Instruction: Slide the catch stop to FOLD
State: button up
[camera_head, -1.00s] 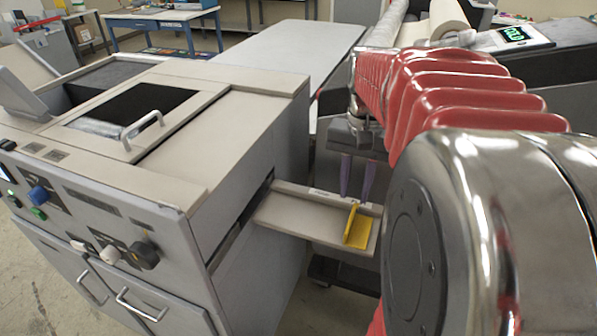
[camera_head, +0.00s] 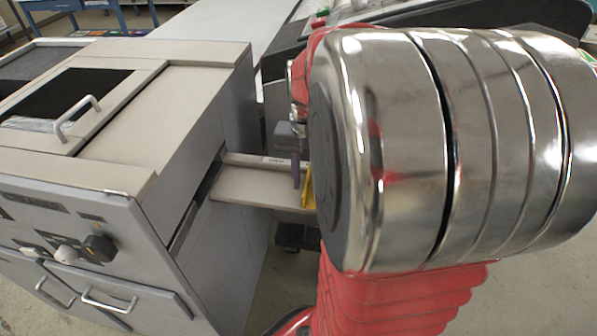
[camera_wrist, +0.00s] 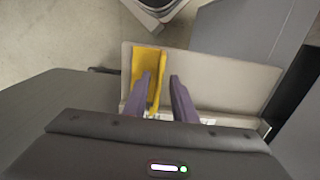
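The yellow catch stop (camera_head: 308,188) stands on a beige tray (camera_head: 240,188) that sticks out from the grey machine's side. In the wrist view the stop (camera_wrist: 145,62) has a flat part and a raised fin, near the left end of the tray (camera_wrist: 215,82). My gripper (camera_wrist: 161,78) is open, its two purple fingers apart over the tray. The left finger overlaps the stop, and the fin shows between the fingers; contact cannot be told. In the head view one finger of my gripper (camera_head: 296,168) shows beside the stop; my arm hides the rest. A white label strip (camera_head: 276,161) is unreadable.
The grey machine (camera_head: 200,110) stands left of the tray, with a handled lid (camera_head: 78,118), knobs (camera_head: 98,247) and drawer handles on its front. A long pale table (camera_head: 215,30) lies behind. Open floor (camera_head: 540,290) shows at the right.

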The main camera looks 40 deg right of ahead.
grip_shut()
dwell(1.2)
